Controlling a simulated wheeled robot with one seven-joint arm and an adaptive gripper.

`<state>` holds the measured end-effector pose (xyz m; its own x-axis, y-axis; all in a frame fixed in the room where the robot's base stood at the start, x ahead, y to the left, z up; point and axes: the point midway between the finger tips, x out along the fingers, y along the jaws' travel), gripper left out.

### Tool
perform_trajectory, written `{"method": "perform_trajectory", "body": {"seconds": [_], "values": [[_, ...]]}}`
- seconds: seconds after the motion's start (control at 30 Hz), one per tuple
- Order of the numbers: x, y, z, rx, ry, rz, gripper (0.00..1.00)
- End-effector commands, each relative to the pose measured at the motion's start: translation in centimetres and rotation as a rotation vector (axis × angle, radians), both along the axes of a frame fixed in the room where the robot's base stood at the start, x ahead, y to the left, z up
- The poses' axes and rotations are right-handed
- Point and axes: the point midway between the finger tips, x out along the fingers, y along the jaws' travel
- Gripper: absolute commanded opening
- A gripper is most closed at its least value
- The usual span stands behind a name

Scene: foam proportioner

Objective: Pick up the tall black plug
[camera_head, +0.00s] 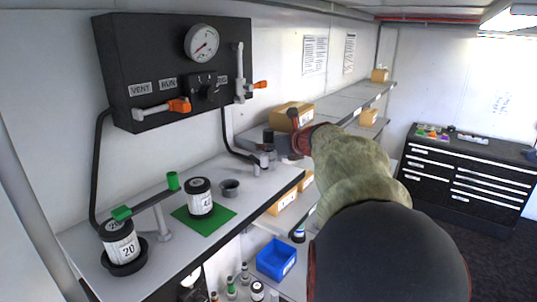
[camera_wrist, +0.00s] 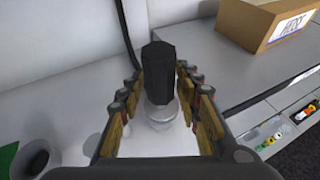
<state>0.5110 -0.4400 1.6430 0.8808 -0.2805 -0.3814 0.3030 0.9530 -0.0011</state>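The tall black plug (camera_wrist: 160,72) stands upright in the wrist view, on top of a pale round fitting (camera_wrist: 161,110). In the head view the plug (camera_head: 268,136) shows at the far end of the grey bench, partly beside my gripper (camera_head: 281,146). In the wrist view my gripper (camera_wrist: 163,98) is open, with one finger to the left of the plug and one to the right. Small gaps seem to show between the fingers and the plug. The plug's lower part is close between the fingers, and contact cannot be made out.
A cardboard box (camera_wrist: 266,28) stands right of the plug on a shelf. A black hose (camera_head: 235,150) runs down the wall to the fitting. A grey cup (camera_head: 230,188) and a labelled jar (camera_head: 199,198) stand nearer on the bench. A black panel (camera_head: 180,70) hangs above.

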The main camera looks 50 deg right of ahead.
Motion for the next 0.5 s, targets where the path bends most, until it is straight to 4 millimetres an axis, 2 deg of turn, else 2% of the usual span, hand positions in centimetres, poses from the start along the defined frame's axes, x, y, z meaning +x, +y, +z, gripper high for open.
{"method": "perform_trajectory", "body": {"seconds": [0.5], "values": [[-0.02, 0.02, -0.06, 0.001, 0.001, 0.001, 0.04]]}}
